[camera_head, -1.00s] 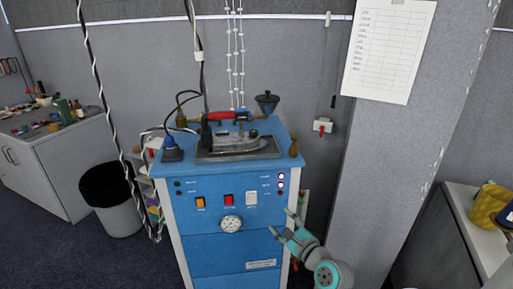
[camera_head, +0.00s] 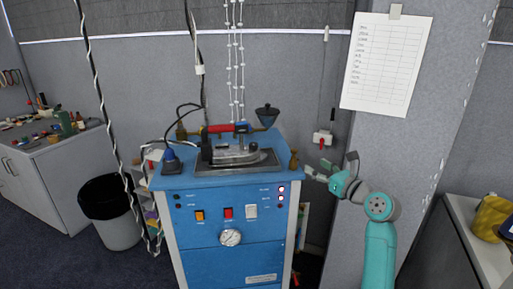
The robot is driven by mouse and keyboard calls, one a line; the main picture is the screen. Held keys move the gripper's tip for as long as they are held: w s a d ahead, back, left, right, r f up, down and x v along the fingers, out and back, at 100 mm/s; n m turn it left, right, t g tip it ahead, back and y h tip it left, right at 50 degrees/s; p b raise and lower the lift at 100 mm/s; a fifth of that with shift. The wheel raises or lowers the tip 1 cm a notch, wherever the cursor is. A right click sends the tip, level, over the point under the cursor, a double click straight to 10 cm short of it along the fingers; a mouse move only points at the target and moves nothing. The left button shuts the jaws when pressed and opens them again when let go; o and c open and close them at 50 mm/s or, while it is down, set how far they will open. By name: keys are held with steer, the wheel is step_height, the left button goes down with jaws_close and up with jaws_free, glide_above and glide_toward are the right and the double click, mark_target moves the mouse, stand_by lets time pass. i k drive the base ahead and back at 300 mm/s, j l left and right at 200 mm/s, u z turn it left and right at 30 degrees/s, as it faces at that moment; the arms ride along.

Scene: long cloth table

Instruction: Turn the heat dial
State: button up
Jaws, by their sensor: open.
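A blue ironing station (camera_head: 200,215) stands in the middle, with a steam iron (camera_head: 236,152) lying on a metal plate on its top. The iron has a red handle. A round white dial face (camera_head: 230,237) sits on the front panel below orange, red and white switches. I cannot tell whether it is the heat dial or a gauge; any dial on the iron is too small to make out. My gripper (camera_head: 328,167) is open and empty, to the right of the station's top, apart from the iron and the front panel.
A grey pillar (camera_head: 380,150) with a paper sheet is close behind my arm. Cables hang at the left near a black-lined bin (camera_head: 112,198). A counter (camera_head: 480,245) is at the right.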

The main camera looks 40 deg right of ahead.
mark_target(252, 145)
steer(key=i+j, duration=0.3)
steer(key=i, duration=0.15)
steer(key=i+l, duration=0.25)
steer(key=i, duration=0.2)
